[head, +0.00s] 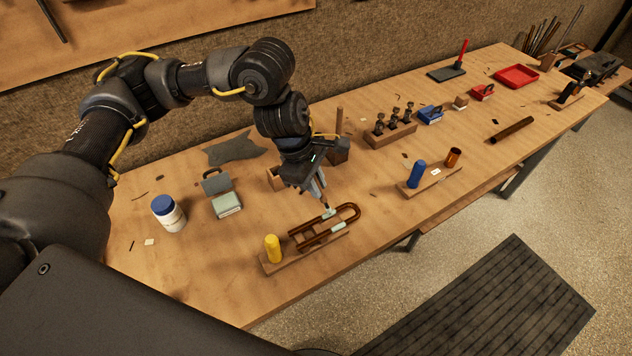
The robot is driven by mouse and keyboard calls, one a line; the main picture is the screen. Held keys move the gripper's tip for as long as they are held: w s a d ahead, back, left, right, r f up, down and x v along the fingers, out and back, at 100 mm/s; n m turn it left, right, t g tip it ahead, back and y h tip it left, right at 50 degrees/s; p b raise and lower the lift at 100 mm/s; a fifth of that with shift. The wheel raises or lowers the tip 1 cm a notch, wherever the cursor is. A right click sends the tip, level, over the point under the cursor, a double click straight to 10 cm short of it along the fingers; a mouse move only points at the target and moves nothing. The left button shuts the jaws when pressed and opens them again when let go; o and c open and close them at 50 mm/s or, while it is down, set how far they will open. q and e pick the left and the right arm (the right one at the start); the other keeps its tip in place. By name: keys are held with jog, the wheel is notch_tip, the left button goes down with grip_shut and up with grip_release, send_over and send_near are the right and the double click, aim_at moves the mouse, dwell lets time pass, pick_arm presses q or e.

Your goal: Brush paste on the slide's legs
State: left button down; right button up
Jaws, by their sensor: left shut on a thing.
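The slide (352,207) is a brown U-shaped tube lying on a wooden stand (278,264) near the table's front edge, its bend pointing right. Pale green patches (337,225) show on its legs near the bend. My left gripper (315,186) is above the slide, pointing down, shut on a slim brush (325,205). The brush tip is at or just over the far leg, by a pale patch; I cannot tell if it touches. The fingers are partly hidden by the gripper's body. My right gripper is not in view.
A yellow cylinder (273,248) stands on the stand's left end. A white jar with a blue lid (168,213) and a pale green box (227,204) are at left. A blue cylinder (417,174) stands at right. The bench (215,265) is clear at front left.

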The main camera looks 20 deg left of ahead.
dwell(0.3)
pick_arm(q)
jog(key=shift+r+p, duration=2.3)
jog(key=shift+r, duration=1.25)
